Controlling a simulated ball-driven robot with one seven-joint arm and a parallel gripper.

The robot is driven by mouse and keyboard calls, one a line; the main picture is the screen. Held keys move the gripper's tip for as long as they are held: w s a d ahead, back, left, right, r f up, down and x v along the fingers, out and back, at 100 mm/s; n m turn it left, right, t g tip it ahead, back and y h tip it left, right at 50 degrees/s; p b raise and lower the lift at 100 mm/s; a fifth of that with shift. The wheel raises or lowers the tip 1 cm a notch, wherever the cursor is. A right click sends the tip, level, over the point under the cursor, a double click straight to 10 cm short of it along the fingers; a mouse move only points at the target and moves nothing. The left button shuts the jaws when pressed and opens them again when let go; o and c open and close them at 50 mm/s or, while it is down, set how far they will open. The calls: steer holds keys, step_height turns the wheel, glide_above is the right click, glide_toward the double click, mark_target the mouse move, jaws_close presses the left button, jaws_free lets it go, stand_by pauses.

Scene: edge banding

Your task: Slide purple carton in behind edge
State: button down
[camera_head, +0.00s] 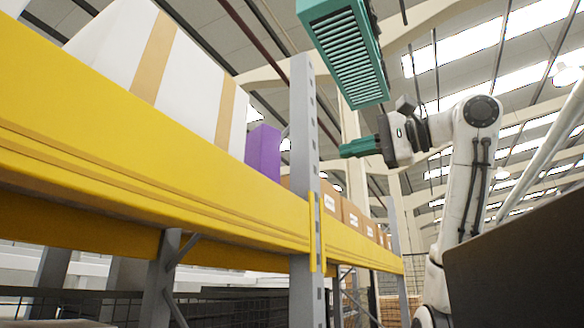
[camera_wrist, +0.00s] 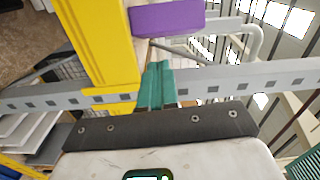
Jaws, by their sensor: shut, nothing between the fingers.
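The purple carton (camera_head: 263,152) stands upright at the shelf's front, just left of a grey post. The yellow beam that forms the edge (camera_head: 150,150) hides its foot in the head view. The carton also shows at the top of the wrist view (camera_wrist: 167,19), beside the yellow beam (camera_wrist: 100,40); I cannot tell how far it overlaps the edge. My gripper (camera_head: 344,151) has teal fingers, shut and empty, to the right of the post and pointing left toward the carton. In the wrist view the fingertips (camera_wrist: 158,64) lie short of the carton, with a gap between.
The grey post (camera_head: 303,130) stands between carton and gripper in the head view and crosses the wrist view (camera_wrist: 240,78). A large white box with tan bands (camera_head: 150,50) is left of the carton. Brown boxes (camera_head: 352,215) sit beyond the post. A teal slatted object (camera_head: 345,55) hangs above.

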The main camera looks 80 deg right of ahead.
steer(key=p+x, duration=0.5)
steer(key=x, duration=0.8)
steer(key=shift+f+m, duration=0.15)
steer(key=shift+m, duration=0.15)
steer(key=shift+w+a, duration=0.1)
steer(key=shift+w, duration=0.05)
